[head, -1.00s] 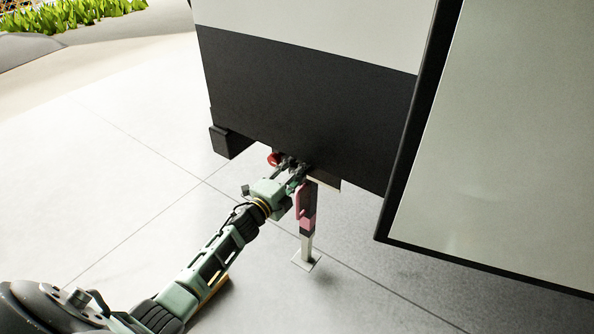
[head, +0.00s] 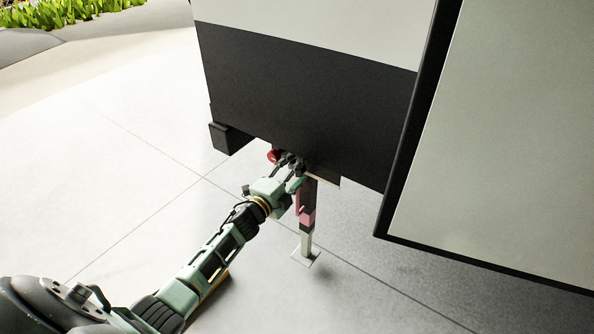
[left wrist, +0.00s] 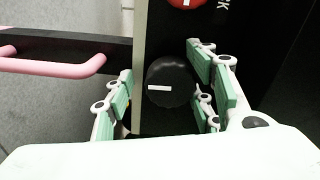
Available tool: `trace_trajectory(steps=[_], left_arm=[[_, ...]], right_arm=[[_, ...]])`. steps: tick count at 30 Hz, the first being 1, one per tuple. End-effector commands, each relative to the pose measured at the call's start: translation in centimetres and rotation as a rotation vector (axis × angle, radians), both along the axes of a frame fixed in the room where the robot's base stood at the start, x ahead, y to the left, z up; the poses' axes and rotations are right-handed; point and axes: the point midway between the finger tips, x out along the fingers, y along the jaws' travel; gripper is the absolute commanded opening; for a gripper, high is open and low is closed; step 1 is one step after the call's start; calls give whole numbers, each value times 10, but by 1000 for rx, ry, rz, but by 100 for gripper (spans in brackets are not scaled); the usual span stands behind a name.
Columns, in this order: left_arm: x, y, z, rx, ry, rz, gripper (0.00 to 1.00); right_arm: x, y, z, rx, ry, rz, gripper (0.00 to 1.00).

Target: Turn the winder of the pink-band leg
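The pink-band leg (head: 308,221) stands upright under the dark caravan body, its square foot on the floor. A pink grab bar (left wrist: 75,67) sticks out at the left in the left wrist view. A round black knob with a white mark (left wrist: 171,82) faces the wrist camera, beside a grey upright plate. It looks like the winder. My left gripper (head: 291,162) is at the body's lower edge, just above and left of the leg. In the left wrist view its fingers (left wrist: 163,92) are spread on both sides of the black knob. Contact cannot be told. My right gripper is not in view.
A red knob (head: 273,157) is close beside my left gripper; it also shows at the top of the left wrist view (left wrist: 185,3). The dark caravan panel (head: 300,100) overhangs the leg. A large pale panel (head: 500,130) stands at the right. The floor at the left is clear.

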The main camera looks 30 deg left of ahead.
Motion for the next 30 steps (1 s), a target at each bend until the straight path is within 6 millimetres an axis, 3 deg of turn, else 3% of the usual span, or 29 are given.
trace_trajectory(steps=[7,11,24,30], left_arm=[[0,1,3,0,-5,0,51],[-11,3,3,1,-5,0,51],[-93,13,2,0,-2,0,51],[-114,16,2,0,-3,1,51]], right_arm=[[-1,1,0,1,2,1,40],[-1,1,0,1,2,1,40],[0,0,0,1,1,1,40],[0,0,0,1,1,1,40]])
